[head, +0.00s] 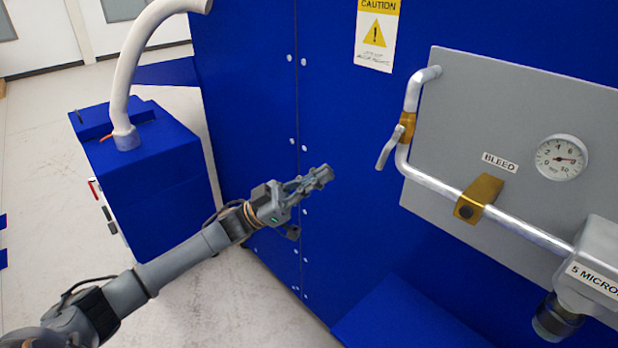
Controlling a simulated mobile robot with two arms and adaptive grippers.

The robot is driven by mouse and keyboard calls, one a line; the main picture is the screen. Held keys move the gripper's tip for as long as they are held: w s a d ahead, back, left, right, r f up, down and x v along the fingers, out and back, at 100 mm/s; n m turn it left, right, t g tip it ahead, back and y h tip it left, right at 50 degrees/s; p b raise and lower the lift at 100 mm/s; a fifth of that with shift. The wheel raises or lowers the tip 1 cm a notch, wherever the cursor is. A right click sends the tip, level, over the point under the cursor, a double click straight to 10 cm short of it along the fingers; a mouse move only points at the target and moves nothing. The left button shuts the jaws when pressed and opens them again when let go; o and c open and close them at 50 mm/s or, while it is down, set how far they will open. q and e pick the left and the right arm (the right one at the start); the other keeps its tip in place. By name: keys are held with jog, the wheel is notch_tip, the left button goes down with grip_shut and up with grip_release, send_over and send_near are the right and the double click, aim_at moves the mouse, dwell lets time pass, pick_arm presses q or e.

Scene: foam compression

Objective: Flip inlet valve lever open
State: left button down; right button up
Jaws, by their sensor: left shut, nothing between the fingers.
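A valve lever (388,149), a short light-grey handle, shows in the head view at the left edge of the grey panel. It slants down and to the left from a brass valve body (407,127) set in the silver pipe (428,182). My left gripper (326,174) is shut and empty, to the left of the lever and a little lower in the picture, apart from it. My right gripper is out of view.
The grey panel (480,100) carries a round gauge (561,158), a BLEED label (499,162), a brass clamp (478,198) and a grey filter housing (597,262). A blue box (160,170) with a white hose (130,65) stands left. Open floor lies at lower left.

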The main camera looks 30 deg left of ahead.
aim_at(386, 158)
pick_arm(q)
jog(key=w+d+r+p, duration=0.2)
jog(key=w+d, duration=0.2)
jog(key=d, duration=0.2)
jog(key=shift+w+d, duration=0.15)
jog(key=shift+d, duration=0.15)
jog(key=shift+s+d+f+n+t, duration=0.1)
jog(key=shift+d+f+n+t, duration=0.15)
jog(key=shift+n+t, duration=0.3)
jog(key=shift+s+d+f+n+t, duration=0.1)
jog(key=shift+d+n+t, duration=0.15)
jog(key=shift+n+t, duration=0.25)
jog(key=shift+s+d+n+t+y+b, duration=0.1)
jog(key=shift+d+n+t+y+b, duration=0.15)
jog(key=shift+n+t, duration=0.65)
jog(key=shift+s+d+n+t+y+b, duration=0.15)
jog(key=shift+d+n+t+y, duration=0.1)
jog(key=shift+n+t, duration=0.55)
